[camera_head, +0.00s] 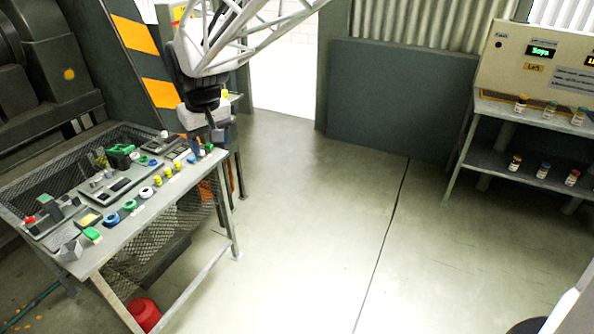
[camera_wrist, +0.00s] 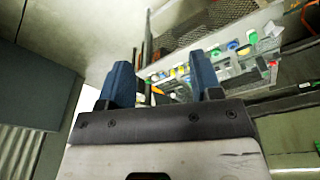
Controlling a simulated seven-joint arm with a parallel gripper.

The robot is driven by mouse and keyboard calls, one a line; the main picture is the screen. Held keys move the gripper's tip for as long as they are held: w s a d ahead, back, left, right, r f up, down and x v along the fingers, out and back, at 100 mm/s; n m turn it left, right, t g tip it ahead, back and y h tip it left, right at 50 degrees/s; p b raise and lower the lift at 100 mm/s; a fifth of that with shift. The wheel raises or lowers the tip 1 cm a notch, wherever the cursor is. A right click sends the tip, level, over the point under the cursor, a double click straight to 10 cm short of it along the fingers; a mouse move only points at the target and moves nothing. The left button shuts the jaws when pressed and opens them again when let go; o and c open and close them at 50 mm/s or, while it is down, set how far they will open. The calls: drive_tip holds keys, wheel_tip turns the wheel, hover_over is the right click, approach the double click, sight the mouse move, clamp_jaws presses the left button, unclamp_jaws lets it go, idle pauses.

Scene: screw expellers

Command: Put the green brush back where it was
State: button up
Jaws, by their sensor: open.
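My gripper (camera_head: 220,133) hangs by the table's far right end, apart from the green item. In the wrist view, its two blue fingers (camera_wrist: 164,82) stand wide apart with nothing held between them. Green items (camera_wrist: 252,36) show on the table there, too small to identify.
Yellow pieces (camera_head: 168,172) and blue and white rings (camera_head: 147,192) line the table's front edge. A grey tray (camera_head: 125,196) with parts lies behind them. A red container (camera_head: 144,312) is under the table. A shelf (camera_head: 520,174) with jars stands right. The middle floor is clear.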

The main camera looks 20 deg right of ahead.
drive_tip(key=s+d+f+m, duration=0.1)
drive_tip(key=s+d, duration=0.4)
drive_tip(key=s, duration=0.4)
drive_tip(key=s+d+f+m, duration=0.1)
drive_tip(key=s+d, duration=0.5)
drive_tip(key=s, duration=0.4)
drive_tip(key=s+d+f+m+t, duration=0.1)
drive_tip(key=s+d, duration=0.4)
drive_tip(key=s, duration=0.4)
drive_tip(key=shift+s+d+f+m+h, duration=0.15)
drive_tip(key=shift+s+m+h, duration=0.15)
drive_tip(key=shift+m, duration=0.1)
